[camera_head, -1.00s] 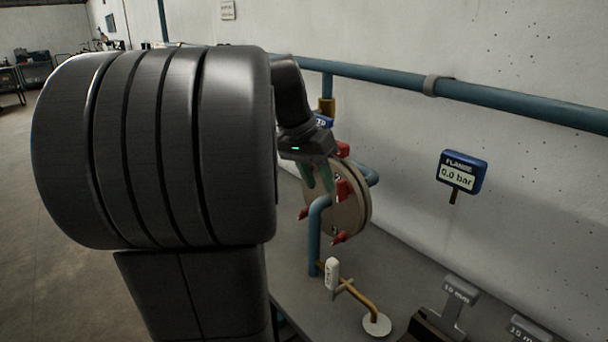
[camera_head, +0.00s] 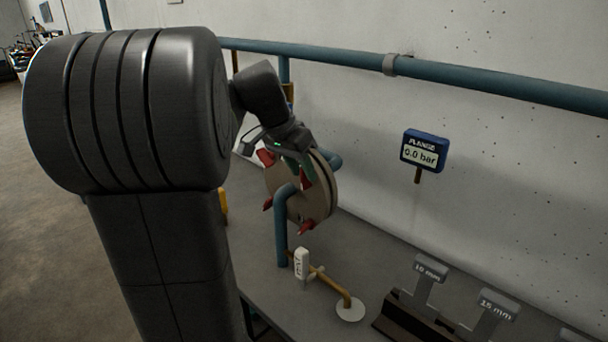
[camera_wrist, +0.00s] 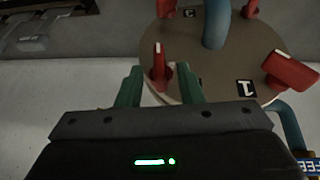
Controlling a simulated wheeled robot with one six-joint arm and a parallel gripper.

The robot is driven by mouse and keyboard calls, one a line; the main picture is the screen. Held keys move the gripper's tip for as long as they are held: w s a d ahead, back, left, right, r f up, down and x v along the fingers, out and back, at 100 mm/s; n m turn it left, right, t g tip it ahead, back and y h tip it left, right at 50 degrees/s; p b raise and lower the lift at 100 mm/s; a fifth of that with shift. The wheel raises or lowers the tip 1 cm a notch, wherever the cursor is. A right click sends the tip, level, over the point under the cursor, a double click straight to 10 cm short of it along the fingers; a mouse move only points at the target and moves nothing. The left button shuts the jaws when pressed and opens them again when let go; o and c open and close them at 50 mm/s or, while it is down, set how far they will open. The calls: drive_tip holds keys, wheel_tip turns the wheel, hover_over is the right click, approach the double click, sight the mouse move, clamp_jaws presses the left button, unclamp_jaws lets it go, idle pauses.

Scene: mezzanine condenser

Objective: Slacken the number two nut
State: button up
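A round tan flange (camera_head: 320,200) carries several red nuts around its face. In the wrist view, my gripper (camera_wrist: 160,82) has its two green fingers apart, one on each side of a red nut (camera_wrist: 160,68), with small gaps visible. No number can be read at this nut. Another red nut (camera_wrist: 290,70) sits to the right by a label that looks like a 1 (camera_wrist: 245,88). In the head view, my gripper (camera_head: 300,165) is at the flange's upper part and hides some of it. Red nuts show at the upper left (camera_head: 265,157) and bottom (camera_head: 305,228).
A blue pipe (camera_head: 281,235) rises in front of the flange. A brass pipe with a white-tagged lever (camera_head: 302,263) stands below. A gauge (camera_head: 423,149) reads 0.0 bar. A rack (camera_head: 405,318) holds tools marked 10 mm (camera_head: 430,268) and 15 mm (camera_head: 497,304).

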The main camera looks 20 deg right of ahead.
drive_tip(key=shift+x, duration=1.05)
clamp_jaws()
drive_tip(key=g+p, duration=0.1)
drive_tip(key=g+h+p, duration=0.1)
drive_tip(key=g+p, duration=0.1)
drive_tip(key=shift+w+a+n+h, duration=0.1)
drive_tip(key=shift+w+n+h, duration=0.1)
drive_tip(key=shift+n+h, duration=0.15)
drive_tip(key=g+h+p, duration=0.1)
drive_tip(key=g, duration=0.1)
drive_tip(key=n+g+h, duration=0.1)
drive_tip(key=g, duration=0.2)
drive_tip(key=shift+w+f+h+p, duration=0.2)
drive_tip(key=shift+h+p, duration=0.05)
drive_tip(key=shift+p, duration=0.15)
drive_tip(key=shift+n, duration=0.25)
